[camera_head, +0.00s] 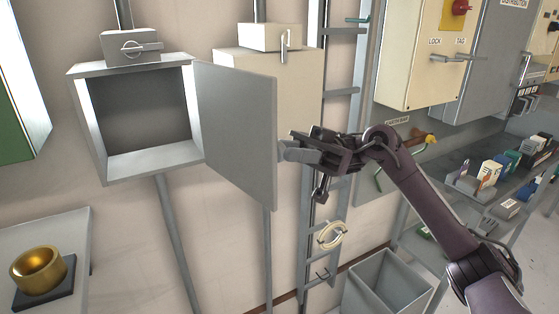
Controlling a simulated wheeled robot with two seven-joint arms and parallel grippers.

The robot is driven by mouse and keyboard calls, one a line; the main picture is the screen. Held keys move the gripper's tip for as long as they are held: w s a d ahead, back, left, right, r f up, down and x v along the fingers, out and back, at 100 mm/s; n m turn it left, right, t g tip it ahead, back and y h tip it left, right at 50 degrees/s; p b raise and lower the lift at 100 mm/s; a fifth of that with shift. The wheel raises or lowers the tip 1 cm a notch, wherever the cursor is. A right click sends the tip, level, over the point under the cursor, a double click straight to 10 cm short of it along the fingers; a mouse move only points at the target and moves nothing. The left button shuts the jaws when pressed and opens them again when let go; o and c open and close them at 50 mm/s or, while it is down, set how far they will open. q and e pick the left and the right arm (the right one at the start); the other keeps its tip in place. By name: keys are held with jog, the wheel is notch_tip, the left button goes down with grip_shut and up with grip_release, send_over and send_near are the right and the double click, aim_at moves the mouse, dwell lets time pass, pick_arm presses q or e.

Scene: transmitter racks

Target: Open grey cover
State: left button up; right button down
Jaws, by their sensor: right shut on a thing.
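The grey cover (238,130) is a flat hinged door. It stands swung out to the right of a grey wall box (88,125), whose empty-looking inside shows. My right gripper (297,150) is at the cover's outer edge, its arm coming in from the lower right. It is shut on a grey handle piece (298,153) at that edge; the contact is partly hidden by the fingers. My left gripper is not in view.
A beige box (300,85) is on the wall behind the cover. A ladder-like cable rack (341,91) runs beside my gripper. A grey bin (387,285) stands below. A brass cup (38,268) sits at lower left. A shelf with small boxes (488,174) is at right.

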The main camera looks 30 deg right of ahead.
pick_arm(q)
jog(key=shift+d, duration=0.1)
pick_arm(e)
jog(key=shift+f, duration=0.1)
jog(key=c, duration=1.1)
grip_release()
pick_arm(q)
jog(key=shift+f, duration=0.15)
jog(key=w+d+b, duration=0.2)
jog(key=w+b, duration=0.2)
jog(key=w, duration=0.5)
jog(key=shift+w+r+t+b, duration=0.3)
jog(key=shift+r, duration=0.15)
pick_arm(e)
jog(key=shift+v, duration=3.9)
